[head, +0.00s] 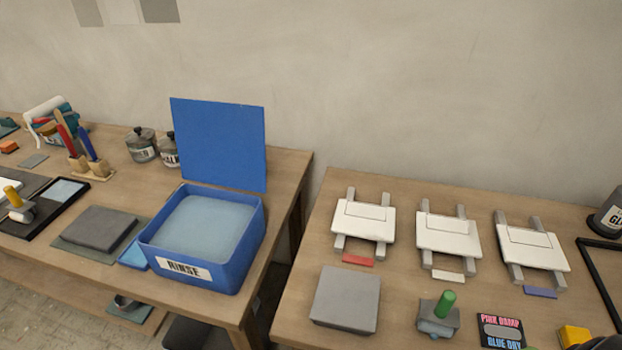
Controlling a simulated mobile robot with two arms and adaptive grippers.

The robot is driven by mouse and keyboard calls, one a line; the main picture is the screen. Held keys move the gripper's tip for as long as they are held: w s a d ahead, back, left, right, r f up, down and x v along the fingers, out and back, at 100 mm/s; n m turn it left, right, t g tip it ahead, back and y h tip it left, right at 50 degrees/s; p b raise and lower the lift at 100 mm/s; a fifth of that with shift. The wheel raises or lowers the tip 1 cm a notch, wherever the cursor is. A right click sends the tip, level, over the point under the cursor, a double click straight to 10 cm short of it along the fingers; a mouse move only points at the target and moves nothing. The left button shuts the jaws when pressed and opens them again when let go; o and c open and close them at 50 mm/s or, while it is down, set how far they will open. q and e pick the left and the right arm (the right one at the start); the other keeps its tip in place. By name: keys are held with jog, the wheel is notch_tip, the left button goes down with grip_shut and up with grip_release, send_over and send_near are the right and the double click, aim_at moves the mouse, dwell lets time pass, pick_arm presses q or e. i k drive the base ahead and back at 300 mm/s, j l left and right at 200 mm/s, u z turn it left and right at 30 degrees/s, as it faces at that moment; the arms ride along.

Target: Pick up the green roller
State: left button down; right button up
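The green roller (438,314) is at the front of the right table, between a grey slab and a black sign. Its green handle points up and leans slightly right, above a grey body. Nothing is touching it from above. I see no gripper clearly in the head view. A dark shape (605,343) is cut off at the bottom right corner, and I cannot tell what it is.
The grey slab (346,299) lies left of the roller, the black sign (501,331) and a yellow block (574,336) right. White boards on grey rails (448,235) stand behind. The left table holds a blue rinse tub (213,276). A gap separates the tables.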

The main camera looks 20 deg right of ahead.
aim_at(442, 312)
jog(key=z, duration=1.7)
jog(key=u, duration=1.8)
jog(key=z, duration=1.8)
jog(key=l+u, duration=0.25)
jog(key=l, duration=0.75)
jog(key=l+u, duration=0.25)
jog(key=l, duration=0.75)
jog(key=i, duration=0.05)
